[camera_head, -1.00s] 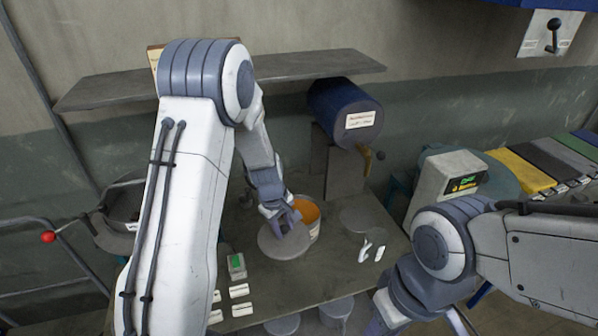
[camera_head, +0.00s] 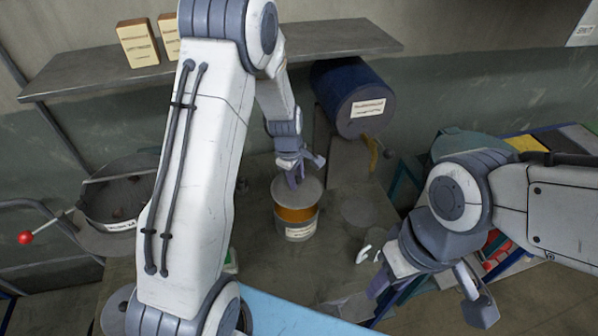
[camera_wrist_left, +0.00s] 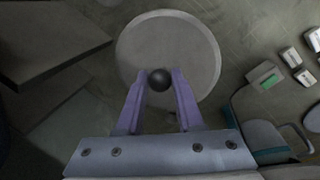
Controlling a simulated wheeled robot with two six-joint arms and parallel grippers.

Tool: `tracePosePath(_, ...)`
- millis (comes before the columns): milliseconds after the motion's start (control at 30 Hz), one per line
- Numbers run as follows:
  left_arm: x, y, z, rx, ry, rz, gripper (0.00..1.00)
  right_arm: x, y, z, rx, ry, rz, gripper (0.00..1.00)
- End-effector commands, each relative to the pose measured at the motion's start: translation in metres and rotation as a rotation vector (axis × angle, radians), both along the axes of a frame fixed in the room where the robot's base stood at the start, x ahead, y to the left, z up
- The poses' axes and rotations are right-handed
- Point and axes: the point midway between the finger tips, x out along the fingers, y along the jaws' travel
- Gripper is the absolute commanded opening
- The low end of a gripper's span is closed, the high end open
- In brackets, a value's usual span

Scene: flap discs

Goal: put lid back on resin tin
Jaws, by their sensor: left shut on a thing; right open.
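The resin tin (camera_head: 298,222) stands on the bench, with orange resin showing below the lid and a pale label on its front. The round grey lid (camera_head: 312,187) is over the tin's mouth, and orange still shows between lid and rim at the front. My left gripper (camera_head: 294,178) is above the lid and shut on its dark round knob. In the left wrist view the lid (camera_wrist_left: 190,50) and the knob (camera_wrist_left: 159,79) between the fingertips show clearly; the lid hides the tin there. My right gripper (camera_head: 425,300) is open and empty, at the lower right, away from the tin.
A blue drum (camera_head: 345,95) with a yellow-handled tap stands behind the tin. A shelf (camera_head: 330,42) runs along the wall above. A flat grey disc (camera_head: 358,212) and a small white item (camera_head: 368,252) lie right of the tin. A round pan (camera_head: 120,195) is at left.

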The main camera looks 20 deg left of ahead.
Motion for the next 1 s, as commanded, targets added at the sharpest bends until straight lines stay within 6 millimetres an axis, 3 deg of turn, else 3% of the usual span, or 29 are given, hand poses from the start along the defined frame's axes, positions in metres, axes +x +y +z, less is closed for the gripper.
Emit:
tracePosePath(500, 0.0, 0.002, -0.046, 0.0, -0.001, 0.003, 0.0, 0.0, 0.0, -0.044, 0.0, 0.001, -0.007, 0.44)
tracePosePath(733, 0.0, 0.001, -0.06, 0.0, 0.0, 0.001, 0.0, 0.0, 0.0, -0.053, 0.0, 0.001, -0.009, 0.44)
tracePosePath(1000, 0.0, 0.0, -0.062, 0.0, -0.001, 0.0, 0.0, 0.0, 0.0, -0.053, 0.0, 0.001, -0.009, 0.44)
